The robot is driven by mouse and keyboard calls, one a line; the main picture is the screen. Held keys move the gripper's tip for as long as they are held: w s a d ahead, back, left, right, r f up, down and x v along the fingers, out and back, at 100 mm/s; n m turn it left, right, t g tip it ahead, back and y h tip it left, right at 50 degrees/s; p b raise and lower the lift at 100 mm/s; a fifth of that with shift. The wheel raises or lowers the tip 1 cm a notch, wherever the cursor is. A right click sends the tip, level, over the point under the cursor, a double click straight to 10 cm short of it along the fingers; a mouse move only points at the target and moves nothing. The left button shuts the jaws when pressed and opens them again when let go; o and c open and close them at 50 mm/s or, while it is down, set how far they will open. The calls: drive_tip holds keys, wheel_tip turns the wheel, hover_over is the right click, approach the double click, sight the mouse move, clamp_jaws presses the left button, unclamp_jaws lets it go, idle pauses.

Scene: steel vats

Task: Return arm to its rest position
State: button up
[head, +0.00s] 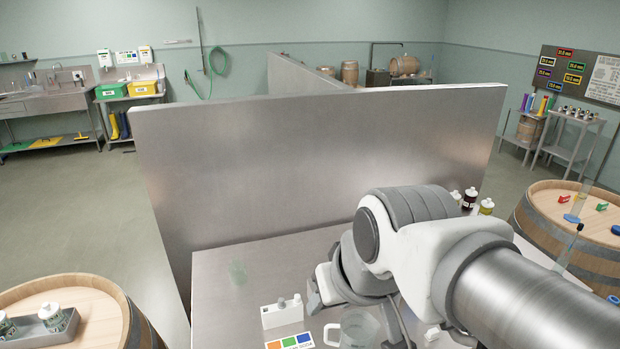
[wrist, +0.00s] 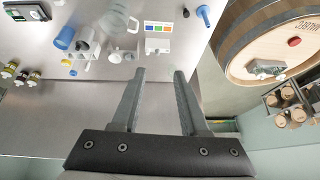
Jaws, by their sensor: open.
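My gripper (wrist: 159,72) is open, with nothing between its two fingers in the wrist view. In the head view my arm comes in from the lower right and bends down over the steel table (head: 230,270). The gripper end is low over the table there, partly hidden by my own arm. A small white block (head: 282,312) with pegs stands left of it. A card with coloured squares (head: 290,342) lies in front of the block. A clear jug (head: 358,328) stands to the right of the card. In the wrist view the card (wrist: 158,28) and jug (wrist: 120,20) lie beyond the fingertips.
A tall steel partition (head: 310,165) rises behind the table. Small bottles (head: 470,198) stand near its right end. Barrels stand on both sides, one at left (head: 100,290) and one at right (head: 530,215). Blue-capped items (wrist: 64,38) are on the table. Open floor lies at left.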

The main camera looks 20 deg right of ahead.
drive_tip(key=shift+s+d+r+h, duration=0.2)
drive_tip(key=shift+s+d, duration=0.15)
drive_tip(key=shift+s, duration=0.15)
drive_tip(key=shift+s+d+r+h, duration=0.1)
drive_tip(key=shift+s+d+h, duration=0.1)
drive_tip(key=shift+s+d, duration=0.2)
drive_tip(key=shift+f, duration=0.1)
wheel_tip(320, 180, down, 8)
drive_tip(key=b, duration=0.7)
drive_tip(key=shift+r+b, duration=0.25)
drive_tip(key=shift+b, duration=0.05)
